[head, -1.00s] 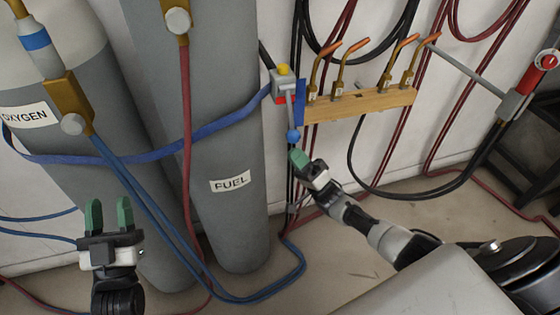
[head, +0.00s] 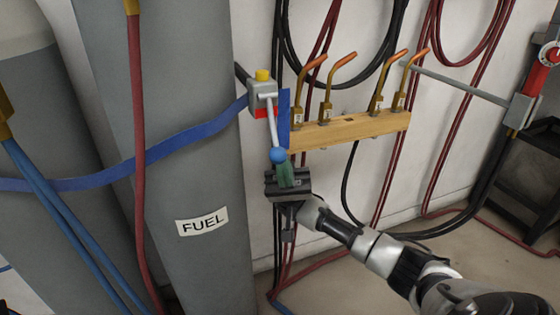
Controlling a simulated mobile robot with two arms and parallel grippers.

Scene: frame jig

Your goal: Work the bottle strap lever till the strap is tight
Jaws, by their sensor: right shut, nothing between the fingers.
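The strap ratchet (head: 262,95) is a grey box with a yellow top and a red part, at the right side of the fuel cylinder (head: 190,150). Its lever (head: 272,124) is a grey rod hanging down and ending in a blue ball knob (head: 278,155). The blue strap (head: 170,146) runs from the ratchet across the cylinders, with a slight downward sag to the left. My right gripper (head: 285,172) is shut and empty, its green fingertips just below the knob; whether they touch it I cannot tell. My left gripper is out of view.
A wooden rack (head: 345,130) with several copper-tipped torches sits right of the lever. Red and black hoses hang on the wall behind. A grey bar with a red-handled device (head: 532,80) is at far right. Blue hoses (head: 75,230) run down at left.

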